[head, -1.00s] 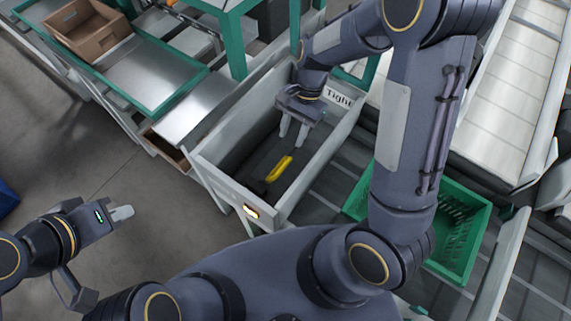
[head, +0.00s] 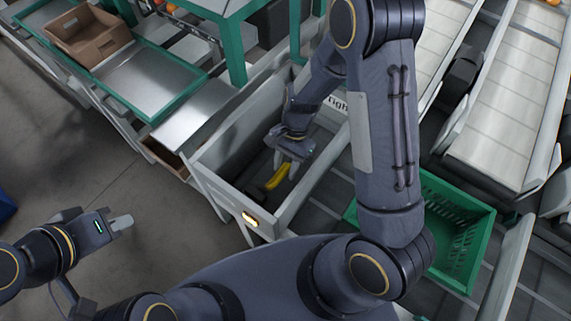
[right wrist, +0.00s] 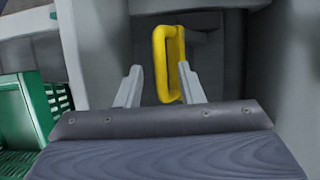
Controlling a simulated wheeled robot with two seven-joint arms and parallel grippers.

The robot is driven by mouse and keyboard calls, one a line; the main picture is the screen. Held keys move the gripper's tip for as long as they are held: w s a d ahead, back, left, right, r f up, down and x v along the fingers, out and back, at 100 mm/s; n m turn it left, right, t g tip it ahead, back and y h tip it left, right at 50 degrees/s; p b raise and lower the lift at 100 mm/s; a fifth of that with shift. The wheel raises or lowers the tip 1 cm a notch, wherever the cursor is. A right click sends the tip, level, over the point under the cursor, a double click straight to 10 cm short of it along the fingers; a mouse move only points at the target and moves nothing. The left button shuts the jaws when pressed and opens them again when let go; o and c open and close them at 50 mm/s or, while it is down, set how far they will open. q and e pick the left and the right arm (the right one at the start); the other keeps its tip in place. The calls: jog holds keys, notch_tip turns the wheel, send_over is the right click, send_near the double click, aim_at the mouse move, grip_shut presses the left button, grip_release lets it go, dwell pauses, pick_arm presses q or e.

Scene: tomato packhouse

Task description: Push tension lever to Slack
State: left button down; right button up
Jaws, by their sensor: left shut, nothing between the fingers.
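The tension lever shows as a yellow handle (head: 275,179) low inside a grey, walled housing. A label reading "Tight" (head: 338,104), partly covered by my right arm, is on the housing's far end; I see no Slack label. My right gripper (head: 287,168) is inside the housing at the handle's far end, fingers apart. In the right wrist view the yellow handle (right wrist: 160,62) stands beyond and between the open fingertips (right wrist: 160,74), closer to the right one; contact cannot be told. My left gripper (head: 124,222) is shut and empty, over the floor at left.
The housing's walls (head: 228,187) enclose my right gripper closely. A green crate (head: 478,250) stands to the right, with white conveyors (head: 500,100) behind. A cardboard box (head: 88,38) is at the back left.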

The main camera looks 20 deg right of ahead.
jog(key=shift+c, duration=0.4)
grip_shut()
jog(key=w+a+m+g+h+p, duration=0.1)
jog(key=w+a+g+h+p, duration=0.1)
jog(key=w, duration=0.5)
jog(key=shift+a+r+g+h, duration=0.5)
jog(key=shift+a+g, duration=0.7)
jog(key=shift+a, duration=0.3)
jog(key=shift+f, duration=0.1)
